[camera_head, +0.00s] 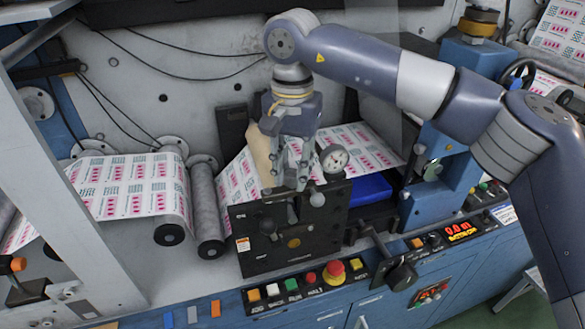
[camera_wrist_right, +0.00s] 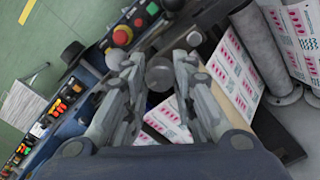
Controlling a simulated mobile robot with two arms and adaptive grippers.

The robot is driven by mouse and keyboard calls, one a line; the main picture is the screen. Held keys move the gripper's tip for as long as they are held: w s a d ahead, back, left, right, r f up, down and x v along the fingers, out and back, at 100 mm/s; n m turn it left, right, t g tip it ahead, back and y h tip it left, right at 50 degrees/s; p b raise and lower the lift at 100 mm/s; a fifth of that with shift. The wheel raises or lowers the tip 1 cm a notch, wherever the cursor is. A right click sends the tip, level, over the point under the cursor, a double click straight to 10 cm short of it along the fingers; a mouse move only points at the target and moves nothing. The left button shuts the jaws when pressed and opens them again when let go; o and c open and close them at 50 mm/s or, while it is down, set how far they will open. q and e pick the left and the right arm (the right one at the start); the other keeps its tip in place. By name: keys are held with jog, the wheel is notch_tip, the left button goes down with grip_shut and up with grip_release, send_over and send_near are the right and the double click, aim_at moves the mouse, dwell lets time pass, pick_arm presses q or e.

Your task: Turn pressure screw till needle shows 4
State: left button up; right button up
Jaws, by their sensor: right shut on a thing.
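The round white pressure gauge (camera_head: 334,158) sits at the top of the black panel (camera_head: 290,262); its needle is too small to read. My right gripper (camera_head: 300,186) reaches down to the upper part of this panel, just left of the gauge. In the right wrist view, its two fingers (camera_wrist_right: 158,70) stand on either side of a round grey knob (camera_wrist_right: 160,75), which looks like the pressure screw. The gripper is shut on it. In the head view the fingers largely hide the grip. My left gripper is not in view.
Printed web (camera_head: 135,186) runs over rollers at the left and behind my gripper. Below the panel is a row of buttons with a red emergency stop (camera_head: 333,270). A black crank handle (camera_head: 402,275) juts out at the right.

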jog(key=shift+m, duration=0.5)
jog(key=shift+m+b, duration=0.6)
jog(key=shift+m, duration=0.2)
jog(key=m+b, duration=0.1)
jog(key=m, duration=0.2)
jog(key=shift+m, duration=0.3)
jog(key=m+b, duration=0.1)
jog(key=m, duration=0.1)
jog(key=shift+m, duration=0.4)
jog(key=m+b, duration=0.1)
jog(key=m, duration=0.4)
jog(key=shift+r, duration=0.1)
jog(key=m+b, duration=0.1)
jog(key=m, duration=0.4)
jog(key=shift+r+m, duration=0.1)
jog(key=shift+m, duration=0.2)
jog(key=o, duration=1)
jog(key=shift+w, duration=0.1)
jog(key=shift+o, duration=0.4)
